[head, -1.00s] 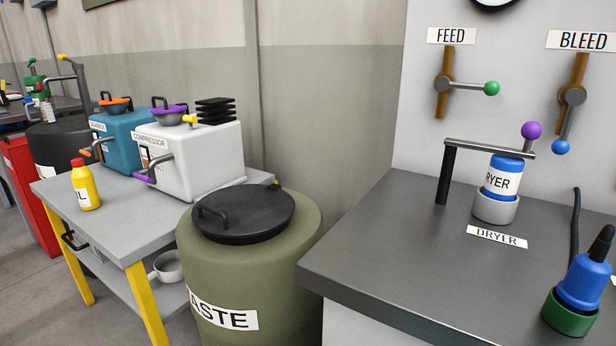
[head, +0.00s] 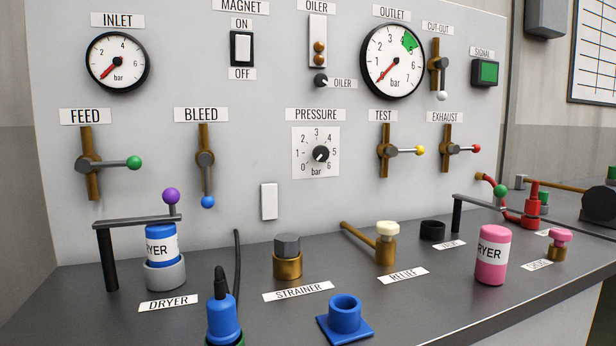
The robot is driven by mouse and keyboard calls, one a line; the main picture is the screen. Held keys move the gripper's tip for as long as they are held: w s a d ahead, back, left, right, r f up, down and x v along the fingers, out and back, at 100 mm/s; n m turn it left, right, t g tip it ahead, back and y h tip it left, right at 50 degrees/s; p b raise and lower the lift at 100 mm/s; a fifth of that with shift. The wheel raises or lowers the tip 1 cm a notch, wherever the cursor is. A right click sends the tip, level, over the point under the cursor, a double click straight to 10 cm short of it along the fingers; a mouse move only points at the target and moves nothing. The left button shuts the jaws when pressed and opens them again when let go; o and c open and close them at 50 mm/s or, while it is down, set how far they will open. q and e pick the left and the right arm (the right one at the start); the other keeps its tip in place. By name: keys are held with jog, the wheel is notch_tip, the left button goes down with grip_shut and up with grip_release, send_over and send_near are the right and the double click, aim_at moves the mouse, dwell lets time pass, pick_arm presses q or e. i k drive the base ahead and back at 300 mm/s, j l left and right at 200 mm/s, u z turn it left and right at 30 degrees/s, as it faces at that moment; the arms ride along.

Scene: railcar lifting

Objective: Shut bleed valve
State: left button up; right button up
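The bleed valve (head: 205,158) is on the grey panel under the BLEED label (head: 201,114), left of centre in the head view. It has a vertical brown pipe and a grey hub. Its lever hangs straight down, in line with the pipe, and ends in a blue ball knob (head: 208,202). Neither of my grippers shows in the head view, and nothing touches the lever.
The feed valve (head: 88,162) beside it has its lever level, with a green knob. A dryer canister (head: 161,245) under a clamp bar with a purple knob (head: 171,196) stands below.

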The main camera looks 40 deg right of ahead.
aim_at(205, 159)
jog(key=z, duration=0.75)
jog(key=k+l, duration=0.05)
jog(key=l, duration=0.05)
